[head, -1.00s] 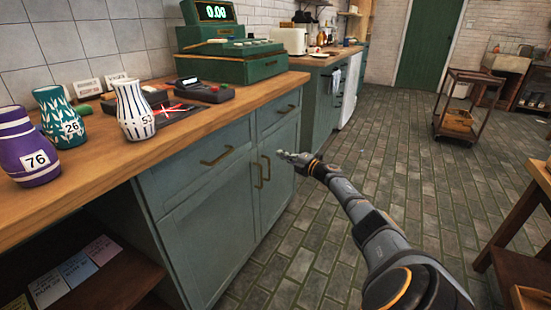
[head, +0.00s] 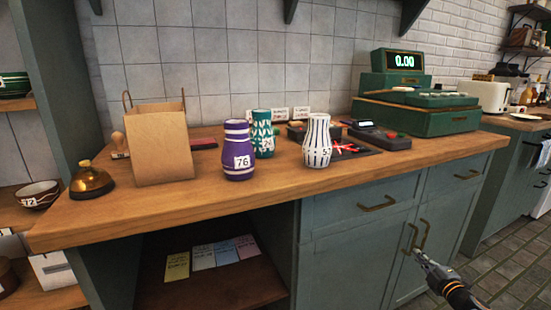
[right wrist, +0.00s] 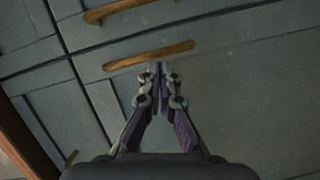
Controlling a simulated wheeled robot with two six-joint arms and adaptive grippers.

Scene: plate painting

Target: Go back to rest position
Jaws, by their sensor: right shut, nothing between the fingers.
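My right gripper (head: 422,259) is at the lower right of the head view, in front of the cabinet doors. In the right wrist view the right gripper (right wrist: 158,70) is shut with nothing between its fingertips. Beyond it there are the cabinet front (right wrist: 220,75) and a brass handle (right wrist: 150,55); I cannot tell whether it touches them. My left gripper is not in view.
The wooden counter (head: 400,165) holds a purple vase (head: 238,150), a teal vase (head: 263,134), a white striped vase (head: 317,140), a paper bag (head: 160,145), a bell (head: 91,180) and a green cash register (head: 420,115). Tiled floor (head: 515,270) is free at the right.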

